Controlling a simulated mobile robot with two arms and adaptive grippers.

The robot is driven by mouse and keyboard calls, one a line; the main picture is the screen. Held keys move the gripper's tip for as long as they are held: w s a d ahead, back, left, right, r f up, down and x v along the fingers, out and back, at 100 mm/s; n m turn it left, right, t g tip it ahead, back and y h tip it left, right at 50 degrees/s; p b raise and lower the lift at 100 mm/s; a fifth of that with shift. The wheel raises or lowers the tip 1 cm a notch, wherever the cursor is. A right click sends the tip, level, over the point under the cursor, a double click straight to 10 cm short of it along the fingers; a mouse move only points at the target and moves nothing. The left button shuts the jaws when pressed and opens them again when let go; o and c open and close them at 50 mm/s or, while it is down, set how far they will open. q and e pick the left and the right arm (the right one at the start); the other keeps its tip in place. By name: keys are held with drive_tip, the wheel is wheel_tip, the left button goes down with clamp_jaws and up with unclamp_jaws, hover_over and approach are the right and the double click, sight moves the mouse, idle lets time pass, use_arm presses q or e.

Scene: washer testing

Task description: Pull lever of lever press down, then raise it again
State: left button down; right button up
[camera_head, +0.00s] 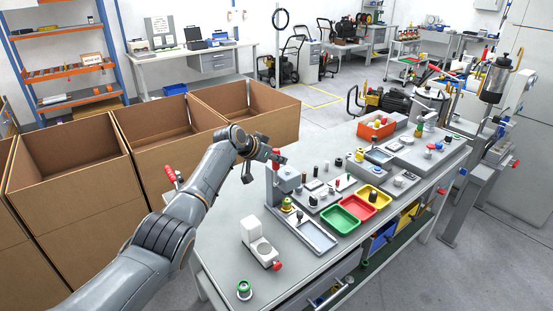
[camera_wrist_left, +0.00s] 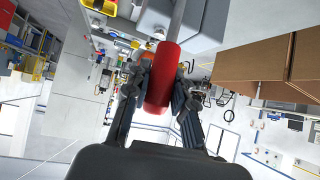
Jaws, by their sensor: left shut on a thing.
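The lever press (camera_head: 272,187) stands on the grey workbench with a grey upright and a block-shaped head. Its lever ends in a red grip, which shows large in the left wrist view (camera_wrist_left: 162,75). My left gripper (camera_head: 262,156) is beside the top of the press. In the left wrist view its two fingers (camera_wrist_left: 159,92) are shut around the red grip, one on each side. The lever's grey arm runs upward from the grip in that view. In the head view, my gripper partly hides the lever. My right gripper is not in view.
The grey workbench (camera_head: 228,262) holds a white device (camera_head: 257,243), a green button (camera_head: 244,288), and green (camera_head: 340,219), red (camera_head: 357,206) and yellow trays close to the press. Large cardboard boxes (camera_head: 75,190) stand left of the bench. The bench's near left corner has some bare room.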

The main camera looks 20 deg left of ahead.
use_arm(q)
drive_tip(key=c, duration=1.1)
unclamp_jaws()
drive_tip(key=shift+w+a, duration=0.1)
drive_tip(key=v, duration=1.2)
drive_tip(key=shift+f, duration=0.15)
